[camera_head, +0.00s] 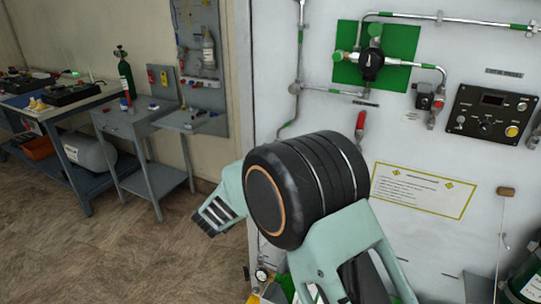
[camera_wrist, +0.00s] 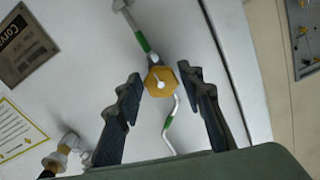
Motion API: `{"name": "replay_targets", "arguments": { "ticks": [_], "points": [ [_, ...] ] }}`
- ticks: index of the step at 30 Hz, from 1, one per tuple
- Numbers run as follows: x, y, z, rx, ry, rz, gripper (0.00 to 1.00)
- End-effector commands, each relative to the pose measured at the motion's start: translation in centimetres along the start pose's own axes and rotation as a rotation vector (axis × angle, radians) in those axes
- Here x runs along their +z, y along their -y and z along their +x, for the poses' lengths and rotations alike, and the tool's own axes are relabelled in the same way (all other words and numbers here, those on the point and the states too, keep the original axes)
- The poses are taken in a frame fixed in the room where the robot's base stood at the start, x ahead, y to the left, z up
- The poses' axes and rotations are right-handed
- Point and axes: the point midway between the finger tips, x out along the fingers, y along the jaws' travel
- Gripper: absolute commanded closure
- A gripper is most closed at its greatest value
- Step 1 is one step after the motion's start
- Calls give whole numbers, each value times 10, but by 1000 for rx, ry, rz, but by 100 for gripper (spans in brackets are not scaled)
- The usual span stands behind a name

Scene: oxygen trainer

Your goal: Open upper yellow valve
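A yellow valve knob (camera_wrist: 155,81), six-sided with a pale pin at its centre, shows in the wrist view on a thin pipe with green bands. My gripper (camera_wrist: 162,78) is open, with one dark finger on each side of the knob. Only narrow gaps show between the fingertips and the knob. I cannot tell how deep the fingers reach around it, or whether either touches. In the head view my own arm covers the lower middle, and I cannot make out the fingers or this knob there.
The white panel carries a green plate with a black regulator (camera_head: 371,61), a red-handled valve (camera_head: 360,126) and a control box (camera_head: 489,115). A yellow-bordered notice (camera_head: 422,190) is right of my arm. Green cylinders (camera_head: 525,280) stand low right.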

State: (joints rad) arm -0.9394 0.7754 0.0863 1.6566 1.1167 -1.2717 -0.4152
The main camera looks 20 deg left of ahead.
Motion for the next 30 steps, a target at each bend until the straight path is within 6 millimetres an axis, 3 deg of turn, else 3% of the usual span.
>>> {"name": "replay_targets", "arguments": {
  "ticks": [10,14,24,30],
  "points": [
    [-1,1,-1,-1,-1,3,55],
    [-1,2,-11,-3,0,4,55],
    [-1,2,-80,-5,0,2,55],
    [0,1,-110,-2,0,2,55]
  ]
}}
